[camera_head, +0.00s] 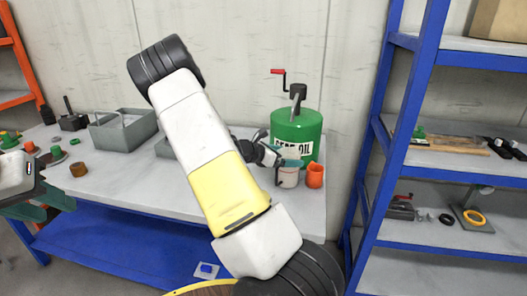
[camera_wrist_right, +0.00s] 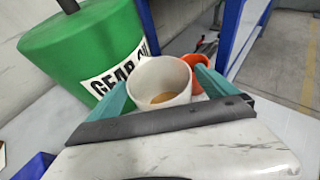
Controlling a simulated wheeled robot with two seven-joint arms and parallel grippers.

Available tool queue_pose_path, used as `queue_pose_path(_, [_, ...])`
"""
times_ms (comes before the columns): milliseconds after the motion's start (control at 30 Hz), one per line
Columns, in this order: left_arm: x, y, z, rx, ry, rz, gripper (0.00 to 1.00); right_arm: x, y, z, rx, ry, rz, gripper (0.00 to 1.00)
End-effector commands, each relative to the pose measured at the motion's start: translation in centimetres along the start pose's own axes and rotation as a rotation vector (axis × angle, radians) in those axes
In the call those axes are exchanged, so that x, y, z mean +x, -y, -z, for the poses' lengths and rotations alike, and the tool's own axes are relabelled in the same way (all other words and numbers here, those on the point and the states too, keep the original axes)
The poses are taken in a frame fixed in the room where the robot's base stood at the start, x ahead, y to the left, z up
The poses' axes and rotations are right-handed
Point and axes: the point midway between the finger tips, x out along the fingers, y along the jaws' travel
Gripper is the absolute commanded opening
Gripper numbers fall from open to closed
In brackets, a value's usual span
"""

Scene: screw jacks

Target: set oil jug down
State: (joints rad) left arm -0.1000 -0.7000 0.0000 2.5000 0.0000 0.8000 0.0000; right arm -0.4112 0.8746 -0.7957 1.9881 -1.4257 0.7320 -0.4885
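The oil jug (camera_head: 288,178) is a small pale cup with a dark handle on its left, at the right end of the workbench. The right wrist view looks into the jug (camera_wrist_right: 160,82), with amber oil at the bottom. My right gripper (camera_wrist_right: 162,88) has its teal fingers on both sides of the jug, seemingly touching its wall. In the head view this gripper (camera_head: 287,163) is at the jug's rim. Whether the jug's base touches the bench is unclear. My left gripper (camera_head: 42,208) is empty, fingers apart, at the bench's left front.
A green gear oil drum (camera_head: 297,130) with a red-handled pump stands behind the jug. An orange cup (camera_head: 315,175) is close on the jug's right. Grey bins (camera_head: 122,132) and small parts occupy the left of the bench (camera_head: 125,190). A blue shelf (camera_head: 400,150) stands at right.

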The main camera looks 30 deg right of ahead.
Motion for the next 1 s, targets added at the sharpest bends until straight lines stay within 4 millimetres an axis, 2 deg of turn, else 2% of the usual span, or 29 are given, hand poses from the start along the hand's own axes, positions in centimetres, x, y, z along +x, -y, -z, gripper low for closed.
queue_pose_path(267, [0.0,0.0,0.0,0.000,0.000,0.000,0.36,-0.1,0.0,-0.2,0.001,0.000,0.000,1.00])
queue_pose_path(367, [0.0,0.0,0.0,0.000,0.000,0.000,0.36,-0.9,-0.1,-0.3,0.001,-0.001,-0.003,1.00])
queue_pose_path(800, [0.0,0.0,0.0,0.000,0.000,0.000,0.36,-9.7,-0.1,-0.2,0.001,-0.002,-0.004,1.00])
queue_pose_path(1000, [0.0,0.0,0.0,0.000,0.000,0.000,0.36,-11.8,0.0,-0.3,0.002,-0.002,0.000,1.00])
